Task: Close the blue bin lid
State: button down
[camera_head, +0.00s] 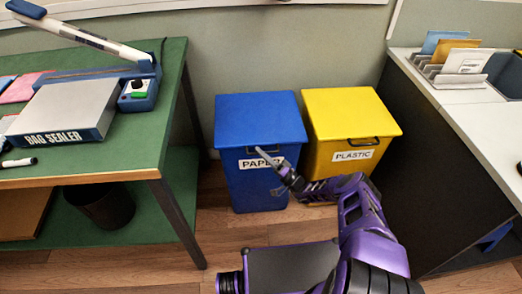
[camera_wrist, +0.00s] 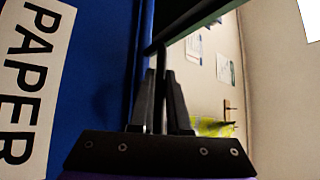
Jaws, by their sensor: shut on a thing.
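The blue bin (camera_head: 262,188) stands on the floor against the wall, with a white PAPER label on its front. Its blue lid (camera_head: 260,118) lies flat over the top and looks down. In the wrist view the PAPER label (camera_wrist: 30,75) and blue front fill the left side. My gripper (camera_head: 268,158) is at the front of the bin, just below the lid's front edge, covering part of the label. In the wrist view my gripper (camera_wrist: 160,95) is shut on the dark lid handle (camera_wrist: 185,28). Part of the handle is hidden between the fingers.
A yellow PLASTIC bin (camera_head: 350,120) with its lid down stands close on the right. A green workbench (camera_head: 100,165) with a bag sealer is on the left. A dark-sided counter (camera_head: 450,150) is on the right. Wooden floor shows in front of the bins.

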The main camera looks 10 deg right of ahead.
jog(key=shift+f, duration=0.2)
jog(key=c, duration=0.9)
grip_release()
jog(key=shift+w, duration=0.1)
jog(key=shift+d, duration=0.1)
